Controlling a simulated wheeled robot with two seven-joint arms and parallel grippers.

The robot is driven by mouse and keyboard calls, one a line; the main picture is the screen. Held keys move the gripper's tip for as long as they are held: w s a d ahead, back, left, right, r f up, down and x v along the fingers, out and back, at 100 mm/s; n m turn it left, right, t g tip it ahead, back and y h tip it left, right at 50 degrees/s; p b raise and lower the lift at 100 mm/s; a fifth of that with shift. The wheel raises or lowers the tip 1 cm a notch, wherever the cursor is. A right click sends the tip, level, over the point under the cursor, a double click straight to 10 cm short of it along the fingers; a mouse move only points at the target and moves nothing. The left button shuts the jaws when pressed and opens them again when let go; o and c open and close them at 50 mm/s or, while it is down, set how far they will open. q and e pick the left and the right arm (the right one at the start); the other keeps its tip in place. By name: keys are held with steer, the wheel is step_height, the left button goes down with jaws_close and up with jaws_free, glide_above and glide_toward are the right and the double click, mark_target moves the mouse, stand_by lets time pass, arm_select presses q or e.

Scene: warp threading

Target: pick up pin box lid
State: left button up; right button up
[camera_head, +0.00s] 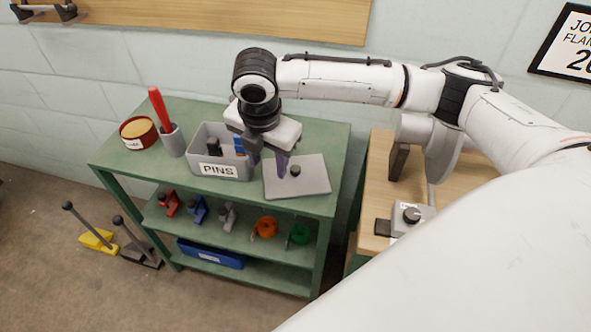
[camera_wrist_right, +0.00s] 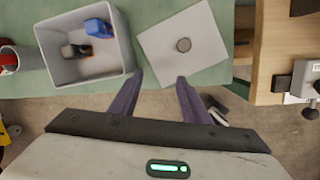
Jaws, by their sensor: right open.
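The pin box lid (camera_head: 312,180) is a flat grey plate with a small dark round knob (camera_head: 295,171). It lies on the green shelf top, to the right of the pin box. The lid (camera_wrist_right: 205,62) and knob (camera_wrist_right: 183,45) also show in the right wrist view. The grey pin box (camera_head: 221,186), labelled PINS, stands without a cover and holds dark and blue items. My right gripper (camera_head: 270,168) is open and empty, above the gap between box and lid, with one finger close to the knob in the head view. In the right wrist view its fingertips (camera_wrist_right: 160,78) point toward the lid's near left corner. My left gripper is not in view.
A red-handled tool in a grey cup (camera_head: 172,141) and a round tin (camera_head: 138,132) stand left of the box. Lower shelves hold coloured clamps, tape rolls and a blue tray (camera_head: 212,255). A wooden bench (camera_head: 374,205) stands to the right.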

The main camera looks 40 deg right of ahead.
steer(key=h, duration=0.1)
glide_toward(295, 168)
steer(key=shift+x, duration=4.1)
jaws_close()
